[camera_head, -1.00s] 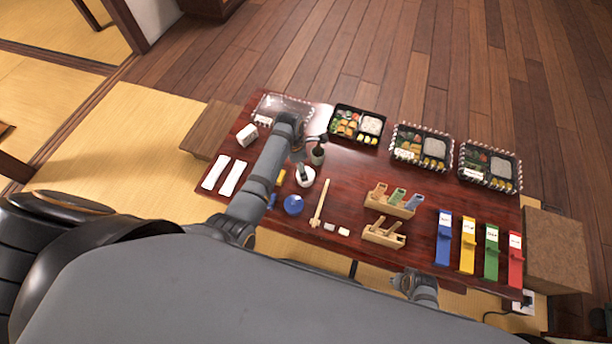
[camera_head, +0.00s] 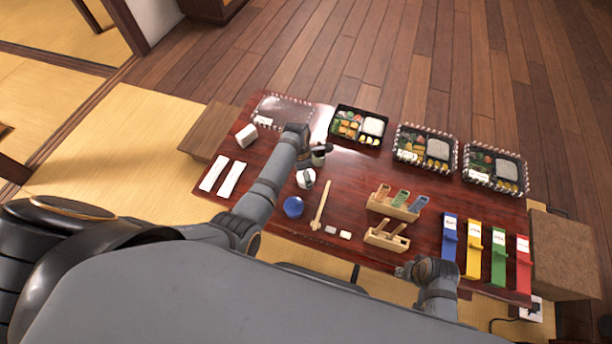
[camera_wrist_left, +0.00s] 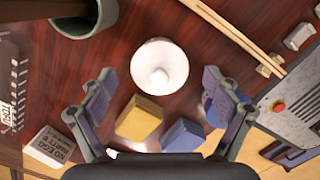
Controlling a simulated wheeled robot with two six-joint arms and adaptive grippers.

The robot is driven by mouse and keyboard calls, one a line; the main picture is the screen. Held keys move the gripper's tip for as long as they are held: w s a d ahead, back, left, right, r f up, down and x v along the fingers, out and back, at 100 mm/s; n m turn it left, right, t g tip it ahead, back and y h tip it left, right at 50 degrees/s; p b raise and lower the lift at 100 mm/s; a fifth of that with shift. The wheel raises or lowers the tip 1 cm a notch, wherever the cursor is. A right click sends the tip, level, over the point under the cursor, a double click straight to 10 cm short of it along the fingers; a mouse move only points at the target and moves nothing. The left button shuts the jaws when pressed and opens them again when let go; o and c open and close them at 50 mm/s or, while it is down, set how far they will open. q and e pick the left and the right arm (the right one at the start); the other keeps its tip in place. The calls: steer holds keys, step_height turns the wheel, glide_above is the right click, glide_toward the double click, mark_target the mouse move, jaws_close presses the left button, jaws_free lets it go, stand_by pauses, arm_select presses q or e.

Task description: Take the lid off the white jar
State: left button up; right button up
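The white jar (camera_head: 306,180) stands on the dark red table, left of centre in the head view. In the left wrist view the jar (camera_wrist_left: 172,58) is seen from above, with its round white lid and a small knob (camera_wrist_left: 160,77) on top. My left gripper (camera_wrist_left: 158,80) is open, its two fingers spread either side of the jar in that view. It is apart from the jar and holds nothing. In the head view the left arm reaches in beside the jar. My right gripper (camera_head: 406,271) is by the table's front edge; its opening is unclear.
A grey-green cup (camera_wrist_left: 87,18) stands close to the jar. A yellow block (camera_wrist_left: 139,118), a blue block (camera_wrist_left: 183,135) and a labelled white box (camera_wrist_left: 50,148) lie nearby. A blue round item (camera_head: 293,207) and wooden sticks (camera_head: 320,206) are to the right and front. Bento boxes line the back.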

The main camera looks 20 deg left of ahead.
arm_select(q)
steer(key=c, duration=1)
steer(key=shift+s, duration=0.1)
steer(key=shift+c, duration=1)
steer(key=shift+a, duration=0.1)
